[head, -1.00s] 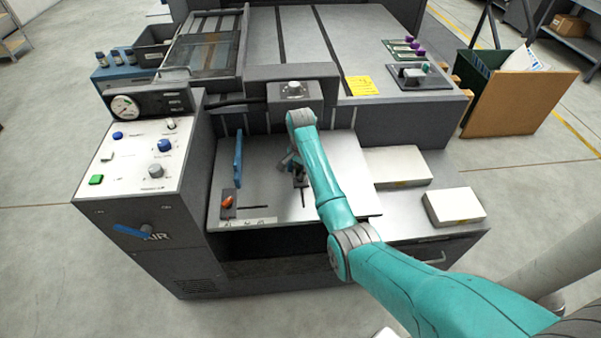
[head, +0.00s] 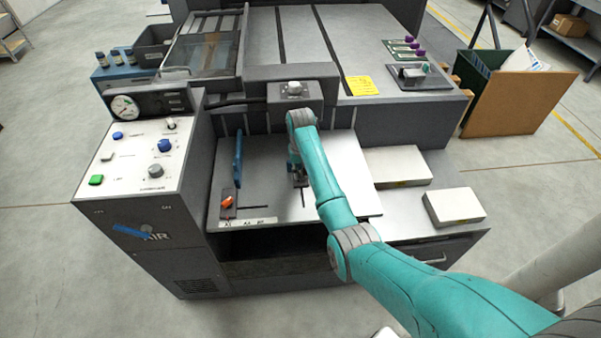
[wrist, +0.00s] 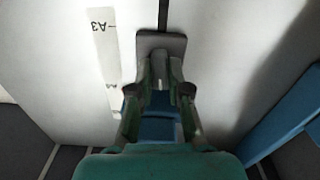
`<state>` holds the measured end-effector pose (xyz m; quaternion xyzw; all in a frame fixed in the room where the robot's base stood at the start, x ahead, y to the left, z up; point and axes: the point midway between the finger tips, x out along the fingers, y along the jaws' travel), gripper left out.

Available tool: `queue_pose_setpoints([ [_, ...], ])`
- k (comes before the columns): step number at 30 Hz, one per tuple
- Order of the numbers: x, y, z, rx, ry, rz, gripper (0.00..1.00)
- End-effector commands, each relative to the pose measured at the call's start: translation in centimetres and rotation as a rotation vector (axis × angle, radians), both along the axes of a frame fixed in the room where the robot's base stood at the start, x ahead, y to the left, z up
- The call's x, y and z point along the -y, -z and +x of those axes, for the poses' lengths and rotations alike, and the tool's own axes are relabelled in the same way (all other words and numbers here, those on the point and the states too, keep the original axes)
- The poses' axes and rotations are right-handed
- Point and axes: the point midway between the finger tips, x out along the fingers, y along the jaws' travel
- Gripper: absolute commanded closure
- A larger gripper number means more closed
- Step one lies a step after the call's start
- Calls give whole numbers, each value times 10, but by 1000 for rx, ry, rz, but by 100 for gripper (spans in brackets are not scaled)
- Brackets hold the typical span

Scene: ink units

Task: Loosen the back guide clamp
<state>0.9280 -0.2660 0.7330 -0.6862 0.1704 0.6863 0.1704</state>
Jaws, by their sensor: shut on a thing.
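My gripper (wrist: 160,72) is shut in the wrist view, its fingertips together over the dark plate (wrist: 161,40) of the back guide clamp. The clamp's lever is hidden between the fingers, so its angle cannot be read. A blue piece (wrist: 157,130), apparently the back guide, shows between and behind the fingers. In the head view, the clamp plate (head: 299,182) shows beside my arm over a dark slot; my arm hides most of the gripper there.
An upright blue side guide (head: 238,158) stands to the left, with an orange-lever clamp (head: 227,203) in front of it. The control panel (head: 135,155) is further left. Two white paper stacks (head: 397,167) lie to the right.

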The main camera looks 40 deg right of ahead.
Motion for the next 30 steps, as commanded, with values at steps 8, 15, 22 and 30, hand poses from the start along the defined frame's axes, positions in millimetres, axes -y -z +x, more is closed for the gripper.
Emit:
queue_pose_setpoints([
  [8, 0, 0, 0, 0, -259, 0, 100],
  [15, 0, 0, 0, 0, -460, 0, 100],
  [22, 0, 0, 0, 0, -597, 0, 100],
  [30, 0, 0, 0, 0, -678, 0, 100],
])
